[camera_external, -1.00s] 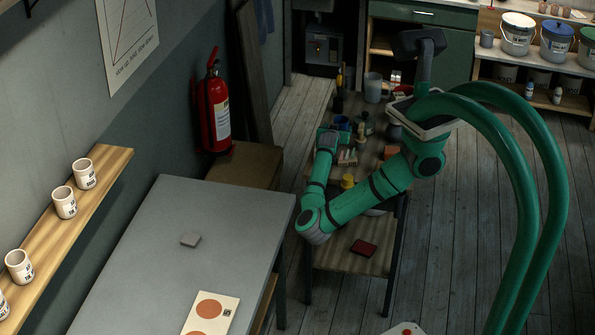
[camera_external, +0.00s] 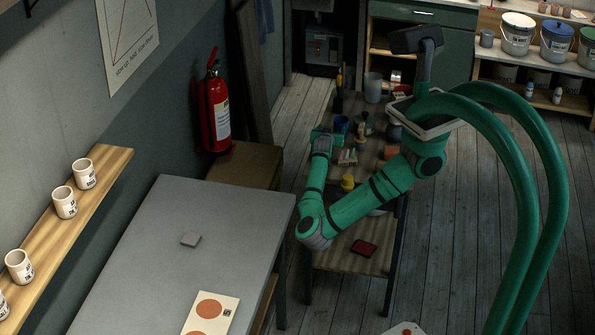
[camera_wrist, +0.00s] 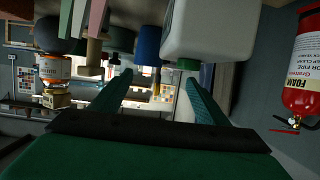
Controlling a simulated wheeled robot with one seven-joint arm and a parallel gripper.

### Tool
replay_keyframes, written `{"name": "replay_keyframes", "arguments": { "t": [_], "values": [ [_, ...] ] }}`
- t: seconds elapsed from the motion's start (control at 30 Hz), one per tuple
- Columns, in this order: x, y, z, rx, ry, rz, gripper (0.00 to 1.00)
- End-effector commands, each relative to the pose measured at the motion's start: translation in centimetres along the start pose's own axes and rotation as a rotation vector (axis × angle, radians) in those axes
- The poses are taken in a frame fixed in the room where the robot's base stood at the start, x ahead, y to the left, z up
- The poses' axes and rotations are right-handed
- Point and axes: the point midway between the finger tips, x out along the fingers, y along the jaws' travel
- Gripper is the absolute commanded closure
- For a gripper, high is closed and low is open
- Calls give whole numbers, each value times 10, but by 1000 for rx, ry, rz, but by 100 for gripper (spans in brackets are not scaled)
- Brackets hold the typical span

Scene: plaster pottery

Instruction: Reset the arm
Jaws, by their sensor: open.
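My green arm reaches over the small wooden bench in the external view, bent at a low elbow. My gripper (camera_external: 321,133) is at the far end of the upturned forearm, beside the cups and bottles on the bench. It is small there and its fingers are hard to make out. In the wrist view my gripper (camera_wrist: 158,82) shows two teal fingers spread apart, with nothing held between them. A pale container (camera_wrist: 212,30) and a blue object (camera_wrist: 148,45) appear close above the fingers.

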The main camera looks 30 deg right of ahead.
Motion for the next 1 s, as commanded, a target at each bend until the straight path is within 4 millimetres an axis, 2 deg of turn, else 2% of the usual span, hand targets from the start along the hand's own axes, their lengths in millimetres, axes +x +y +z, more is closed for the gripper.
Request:
{"name": "replay_keyframes", "arguments": {
  "t": [0.03,0.2,0.3,0.33,0.53,0.67,0.87,1.0],
  "values": [
    [-14,-19,1,-12,23,-35,31],
    [-71,-78,1,-48,129,-155,31],
    [-108,-109,2,-63,192,-231,31],
    [-118,-113,6,-62,197,-247,31],
    [-165,-102,70,-2,119,-316,31],
    [-200,-88,112,24,74,-360,31],
    [-251,-50,170,37,15,-417,31],
    [-281,-14,202,30,-16,-451,31]
  ]
}}
